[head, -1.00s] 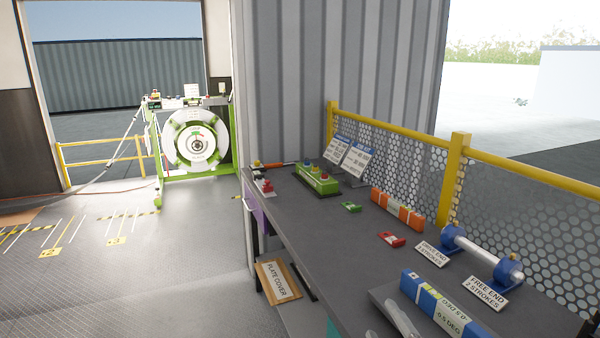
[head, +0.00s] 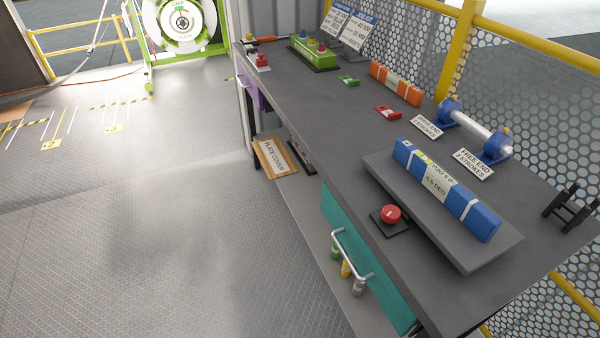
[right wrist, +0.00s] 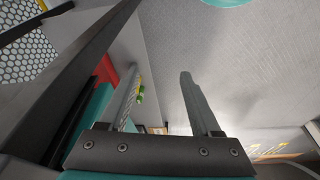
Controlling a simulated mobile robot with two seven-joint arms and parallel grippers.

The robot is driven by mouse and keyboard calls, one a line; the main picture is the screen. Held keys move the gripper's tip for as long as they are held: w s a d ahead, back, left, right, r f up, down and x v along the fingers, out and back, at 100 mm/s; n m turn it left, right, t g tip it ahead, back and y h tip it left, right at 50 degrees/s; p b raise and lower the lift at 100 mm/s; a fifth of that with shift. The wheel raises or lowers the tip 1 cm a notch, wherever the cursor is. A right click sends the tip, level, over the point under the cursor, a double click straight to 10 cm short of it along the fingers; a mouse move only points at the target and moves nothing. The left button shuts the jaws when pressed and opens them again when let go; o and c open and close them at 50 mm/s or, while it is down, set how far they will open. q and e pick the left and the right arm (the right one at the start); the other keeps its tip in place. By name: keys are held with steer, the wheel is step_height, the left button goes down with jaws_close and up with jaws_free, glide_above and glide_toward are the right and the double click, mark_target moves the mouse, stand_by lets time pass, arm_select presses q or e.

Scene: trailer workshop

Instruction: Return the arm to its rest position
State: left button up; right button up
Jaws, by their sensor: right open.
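My right gripper (right wrist: 158,85) shows in the right wrist view. Its two grey fingers stand well apart, with nothing between them. Beyond the fingers is mostly bare grey floor (right wrist: 240,60). A dark edge runs close along its left side, with a red piece (right wrist: 105,72) and a small green item (right wrist: 141,95) near the left finger. No part of either arm shows in the head view, so the arm's pose cannot be told from there. My left gripper is not in view.
The grey workbench (head: 330,125) fills the right of the head view. It holds a blue level (head: 445,188), red button (head: 391,213), orange level (head: 396,82) and blue-ended roller (head: 475,128). A teal drawer (head: 345,225) with a handle is below. Floor (head: 130,220) left is clear.

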steer(key=s+f+b, duration=0.1)
steer(key=s+f, duration=0.2)
steer(key=f, duration=0.5)
steer(key=s+f, duration=0.2)
steer(key=f, duration=0.5)
steer(key=s+d+f+g+b, duration=0.1)
steer(key=s+d+f, duration=0.2)
steer(key=s+f, duration=0.7)
steer(key=s, duration=0.3)
steer(key=shift+f+g, duration=0.25)
steer(key=shift+g, duration=0.15)
